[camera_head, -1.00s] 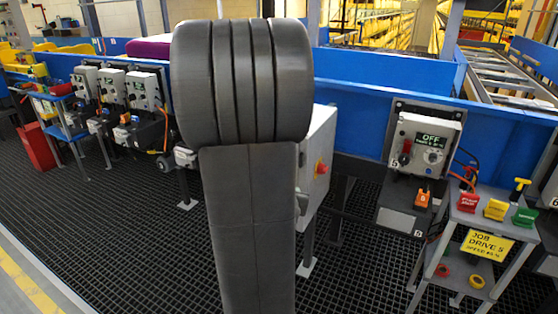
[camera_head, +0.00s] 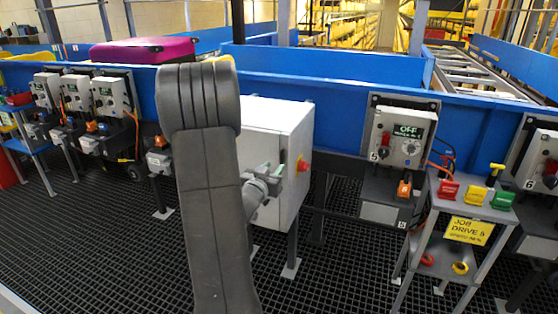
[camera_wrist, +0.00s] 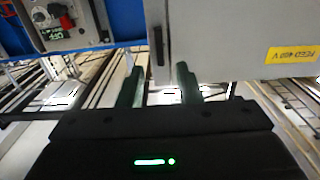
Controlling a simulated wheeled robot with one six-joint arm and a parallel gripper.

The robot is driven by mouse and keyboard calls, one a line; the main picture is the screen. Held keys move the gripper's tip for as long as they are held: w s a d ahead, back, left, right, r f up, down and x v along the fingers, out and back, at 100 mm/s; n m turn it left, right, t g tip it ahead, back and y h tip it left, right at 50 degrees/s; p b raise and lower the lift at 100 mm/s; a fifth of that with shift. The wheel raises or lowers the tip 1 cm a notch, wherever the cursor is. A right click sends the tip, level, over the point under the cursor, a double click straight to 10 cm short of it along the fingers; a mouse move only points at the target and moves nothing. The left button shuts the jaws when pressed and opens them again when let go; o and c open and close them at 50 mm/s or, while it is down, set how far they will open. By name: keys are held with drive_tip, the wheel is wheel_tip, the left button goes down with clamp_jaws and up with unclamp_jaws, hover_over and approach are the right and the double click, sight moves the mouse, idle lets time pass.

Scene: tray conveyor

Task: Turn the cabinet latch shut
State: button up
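The pale grey cabinet (camera_head: 275,130) stands in the middle of the head view, with its front largely behind my arm. In the wrist view the cabinet (camera_wrist: 230,35) fills the upper right, with a yellow voltage label. A slim dark upright handle (camera_wrist: 158,45), apparently the latch, sits near its left edge. My gripper (camera_wrist: 160,82) has two green fingers, spread apart with nothing between them. Their tips are just below the handle in the picture; I see no contact. In the head view my gripper (camera_head: 270,173) is in front of the cabinet, partly behind my arm.
A drive box reading OFF (camera_head: 405,135) and a small stand with coloured parts (camera_head: 465,205) are to the right. A blue conveyor rail (camera_head: 340,105) runs behind. The grated floor is open in front.

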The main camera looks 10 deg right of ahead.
sight(281, 158)
drive_tip(key=x, duration=0.6)
drive_tip(key=shift+d, duration=0.1)
drive_tip(key=shift+c, duration=0.4)
clamp_jaws()
